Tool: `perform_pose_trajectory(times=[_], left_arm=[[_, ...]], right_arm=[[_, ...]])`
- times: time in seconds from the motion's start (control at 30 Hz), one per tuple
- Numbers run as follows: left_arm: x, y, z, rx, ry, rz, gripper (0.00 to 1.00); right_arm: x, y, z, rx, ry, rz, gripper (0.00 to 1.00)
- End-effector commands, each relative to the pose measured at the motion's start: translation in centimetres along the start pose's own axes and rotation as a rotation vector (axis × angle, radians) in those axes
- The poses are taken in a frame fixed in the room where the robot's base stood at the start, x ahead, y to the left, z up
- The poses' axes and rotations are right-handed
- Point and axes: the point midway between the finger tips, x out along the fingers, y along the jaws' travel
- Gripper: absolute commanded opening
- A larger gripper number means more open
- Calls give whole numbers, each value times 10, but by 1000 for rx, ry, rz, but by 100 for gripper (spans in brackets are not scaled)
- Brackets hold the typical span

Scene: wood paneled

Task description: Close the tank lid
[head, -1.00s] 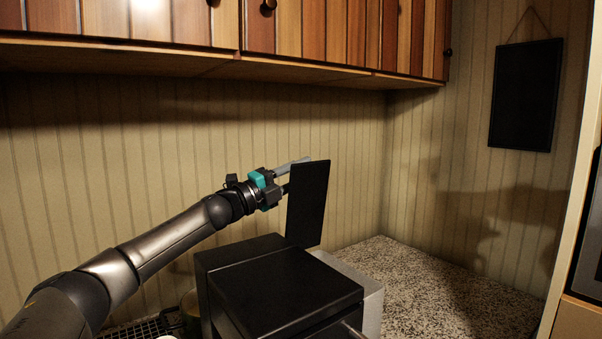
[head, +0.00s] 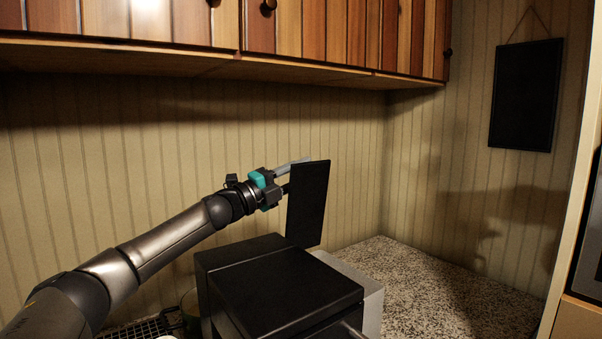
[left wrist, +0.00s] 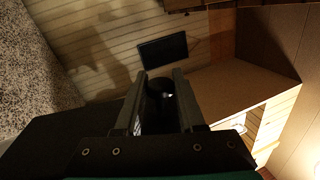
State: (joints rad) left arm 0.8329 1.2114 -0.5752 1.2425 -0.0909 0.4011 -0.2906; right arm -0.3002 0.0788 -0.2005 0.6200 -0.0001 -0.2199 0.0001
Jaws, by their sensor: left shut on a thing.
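The tank (head: 285,285) is a black box with grey sides at the bottom middle of the head view. Its lid (head: 308,205) is a thin black panel standing upright at the tank's back edge, so it is open. My left gripper (head: 291,174) is at the upper left edge of the lid, shut on it; the lid hides part of the fingers. In the left wrist view, the fingers (left wrist: 163,78) stand a little apart with something dark between them. A dark panel (left wrist: 65,125), seemingly the lid, lies beside and below them. My right gripper is not in view.
The speckled counter (head: 430,285) right of the tank is clear. Wooden wall cabinets (head: 300,35) hang above the arm. A black wire rack (head: 145,328) and a greenish container (head: 190,310) sit left of the tank. A black board (head: 526,95) hangs on the right wall.

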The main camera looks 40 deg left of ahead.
Motion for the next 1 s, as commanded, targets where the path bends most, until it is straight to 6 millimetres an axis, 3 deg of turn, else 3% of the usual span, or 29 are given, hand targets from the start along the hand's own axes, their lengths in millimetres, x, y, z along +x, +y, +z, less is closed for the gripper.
perform_pose_trajectory(times=[0.37,1.0], left_arm=[[0,-1,-10,48,16,-3,0],[-5,4,-90,467,128,-20,0]], right_arm=[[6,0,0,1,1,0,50],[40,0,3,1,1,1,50]])
